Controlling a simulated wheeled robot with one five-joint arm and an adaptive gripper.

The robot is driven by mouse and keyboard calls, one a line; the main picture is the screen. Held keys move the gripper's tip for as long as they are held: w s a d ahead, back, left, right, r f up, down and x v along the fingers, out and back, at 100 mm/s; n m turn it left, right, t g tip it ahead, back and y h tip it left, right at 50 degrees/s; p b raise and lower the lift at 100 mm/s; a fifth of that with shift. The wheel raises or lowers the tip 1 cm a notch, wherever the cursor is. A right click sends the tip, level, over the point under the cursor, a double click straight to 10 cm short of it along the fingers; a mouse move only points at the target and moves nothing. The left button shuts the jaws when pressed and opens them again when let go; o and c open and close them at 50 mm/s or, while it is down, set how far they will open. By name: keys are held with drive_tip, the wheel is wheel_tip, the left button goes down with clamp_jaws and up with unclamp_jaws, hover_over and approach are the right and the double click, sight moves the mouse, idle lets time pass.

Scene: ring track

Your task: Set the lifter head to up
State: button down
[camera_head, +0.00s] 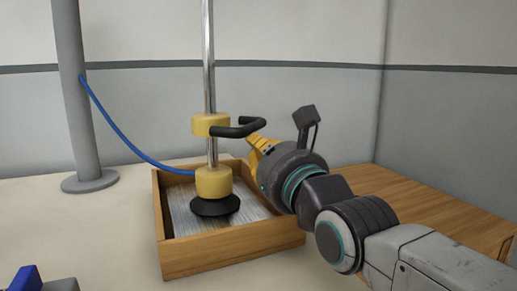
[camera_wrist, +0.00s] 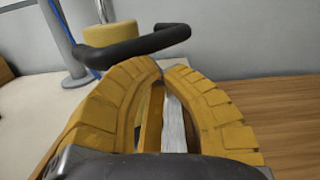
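The lifter head is a yellow block with a black suction cup (camera_head: 214,183) at the foot of a chrome pole. The cup is down inside a wooden tray, at or very near a metal plate (camera_head: 182,208). Higher on the pole is a yellow collar (camera_head: 207,124) with a black bent handle (camera_head: 238,130). The handle also crosses the top of the wrist view (camera_wrist: 135,47). My gripper (camera_head: 254,141) is just below and beside the handle's right end. In the wrist view its yellow fingertips (camera_wrist: 163,70) nearly meet, with nothing held between them. Contact with the handle is unclear.
The wooden tray (camera_head: 230,259) surrounds the plate. A grey post (camera_head: 75,100) stands at left, with a blue hose (camera_head: 118,132) running to the lifter head. A wooden surface (camera_head: 430,205) lies at right. A blue and grey object (camera_head: 35,280) is at the bottom left.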

wheel_tip(320, 180, up, 19)
drive_tip(key=p, duration=1.3)
drive_tip(key=shift+f, duration=0.15)
